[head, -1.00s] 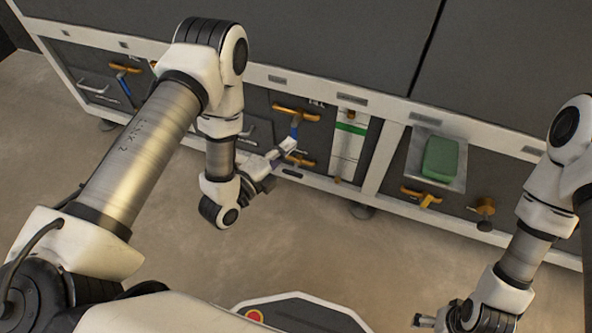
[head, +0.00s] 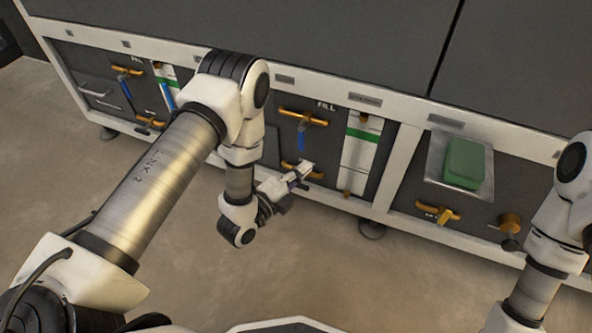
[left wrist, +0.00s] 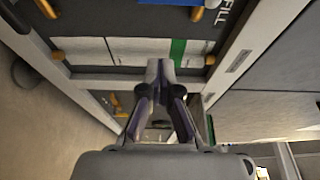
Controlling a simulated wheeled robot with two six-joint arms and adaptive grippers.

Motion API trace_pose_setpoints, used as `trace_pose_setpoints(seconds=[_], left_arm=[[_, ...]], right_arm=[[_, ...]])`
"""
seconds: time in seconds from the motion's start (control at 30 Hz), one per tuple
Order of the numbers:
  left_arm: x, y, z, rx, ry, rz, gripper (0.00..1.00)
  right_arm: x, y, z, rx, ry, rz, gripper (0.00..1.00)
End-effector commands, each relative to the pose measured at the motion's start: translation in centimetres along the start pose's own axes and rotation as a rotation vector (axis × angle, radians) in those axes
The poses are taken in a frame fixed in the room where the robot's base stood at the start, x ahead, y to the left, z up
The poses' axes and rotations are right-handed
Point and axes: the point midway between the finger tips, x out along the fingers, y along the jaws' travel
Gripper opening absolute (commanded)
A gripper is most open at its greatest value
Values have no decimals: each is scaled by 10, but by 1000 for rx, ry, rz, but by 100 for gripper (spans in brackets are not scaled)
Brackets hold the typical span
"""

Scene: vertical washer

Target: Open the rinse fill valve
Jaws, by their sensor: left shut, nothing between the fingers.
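Two FILL valves show on the washer's front in the head view; I cannot read which is rinse. The nearer one has a blue handle (head: 301,138) hanging almost straight down from an orange pipe (head: 296,113), beside a FILL label. Another blue handle (head: 126,88) hangs slanted at the far left panel. My left gripper (head: 306,170) is shut and empty, just below and slightly right of the nearer handle, in front of the lower orange pipe; contact cannot be told. In the left wrist view a blue handle (left wrist: 190,2) shows at the top edge, beyond the shut fingers (left wrist: 160,72). My right gripper is outside the view.
A white gauge panel with a green band (head: 362,136) stands right of the nearer valve. A green block (head: 465,162) sits in a metal tray further right, above yellow (head: 438,213) and orange (head: 510,223) fittings. White frame rails edge the panels. The floor in front is clear.

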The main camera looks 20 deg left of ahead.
Motion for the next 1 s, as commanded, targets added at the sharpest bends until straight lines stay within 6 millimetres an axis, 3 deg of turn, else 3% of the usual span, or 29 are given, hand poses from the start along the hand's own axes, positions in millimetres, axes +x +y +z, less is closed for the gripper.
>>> trace_pose_setpoints(seconds=[0.03,0.3,0.53,1.0], left_arm=[[12,5,0,4,2,-6,0],[66,6,4,1,-4,-2,0],[52,4,36,2,-5,0,0],[51,2,39,7,-1,3,0]], right_arm=[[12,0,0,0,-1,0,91],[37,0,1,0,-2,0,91],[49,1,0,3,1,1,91],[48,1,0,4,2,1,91]])
